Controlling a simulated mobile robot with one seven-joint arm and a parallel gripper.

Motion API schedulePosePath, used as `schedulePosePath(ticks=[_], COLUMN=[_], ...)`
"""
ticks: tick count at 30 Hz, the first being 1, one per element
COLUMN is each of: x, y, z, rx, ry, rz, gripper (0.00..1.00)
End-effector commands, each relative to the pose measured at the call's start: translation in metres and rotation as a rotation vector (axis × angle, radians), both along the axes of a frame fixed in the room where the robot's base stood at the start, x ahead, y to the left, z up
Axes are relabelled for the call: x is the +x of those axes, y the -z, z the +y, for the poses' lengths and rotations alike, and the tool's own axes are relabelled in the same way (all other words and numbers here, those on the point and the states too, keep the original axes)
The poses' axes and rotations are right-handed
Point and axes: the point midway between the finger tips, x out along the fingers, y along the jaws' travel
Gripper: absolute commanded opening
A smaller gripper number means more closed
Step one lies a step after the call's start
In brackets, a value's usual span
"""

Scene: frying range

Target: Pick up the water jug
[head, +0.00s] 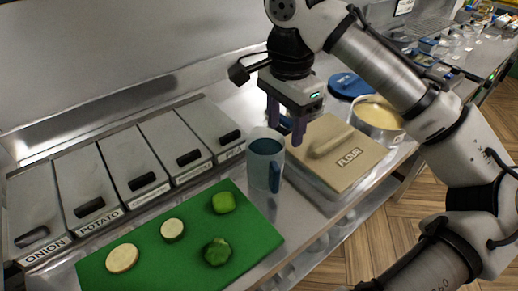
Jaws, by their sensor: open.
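The water jug (264,165) is a translucent grey-blue pitcher with a darker blue handle on its right side. It stands upright on the steel counter, between the green cutting board and the flour container. My gripper (287,136) points down just above and behind the jug's right rim, with its two purple fingers spread apart. The fingers hold nothing that I can see. I cannot tell whether a finger touches the jug's rim.
A green cutting board (150,258) with cut vegetables lies at the front left. Lidded bins (131,160) line the left back. The flour container (362,161) is close on the jug's right. A pot (378,118) and a blue lid (349,84) stand behind it.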

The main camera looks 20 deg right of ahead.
Motion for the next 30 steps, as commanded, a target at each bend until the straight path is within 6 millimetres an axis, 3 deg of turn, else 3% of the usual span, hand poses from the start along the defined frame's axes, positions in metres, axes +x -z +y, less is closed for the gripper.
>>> schedulePosePath(ticks=[5,15,23,30], x=[0.000,0.000,0.002,0.007], y=[0.014,0.075,0.093,0.128], z=[0.000,0.000,0.001,0.002], rx=[0.001,0.001,0.000,0.001], ry=[0.000,0.000,0.000,-0.001], rz=[0.001,0.001,0.000,0.000], gripper=[0.50,0.50,0.50,0.50])
